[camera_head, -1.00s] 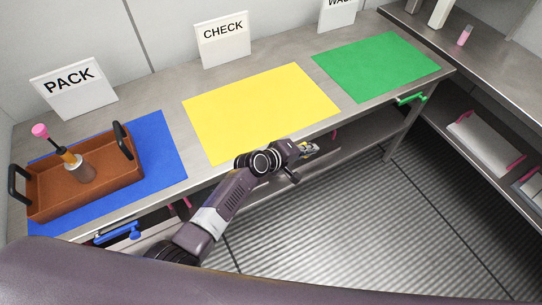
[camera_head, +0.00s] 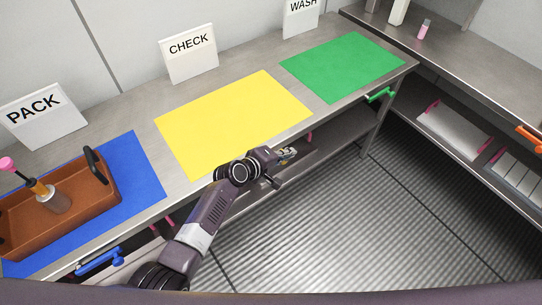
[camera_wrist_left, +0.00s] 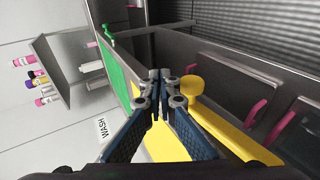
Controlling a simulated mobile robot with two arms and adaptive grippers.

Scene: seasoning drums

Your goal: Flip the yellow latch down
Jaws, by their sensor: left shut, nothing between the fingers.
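The yellow latch (camera_wrist_left: 193,87) shows in the left wrist view as a rounded knob with a thick bar running toward the lower right along the counter's front. In the head view I cannot make it out; my left arm covers the counter edge there. My left gripper (camera_head: 290,154) is at the front edge by the yellow mat (camera_head: 232,120). In the wrist view the fingers of my left gripper (camera_wrist_left: 160,80) are shut and empty, just left of the latch's knob. I cannot tell whether they touch it. My right gripper is not in view.
A blue mat (camera_head: 147,172) bears a brown tray (camera_head: 85,205) with a pink-topped tool. A green mat (camera_head: 343,66) lies right of the yellow one. A green latch (camera_head: 380,94) and a blue latch (camera_head: 98,262) are on the counter front. Shelves stand at right; the floor between is clear.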

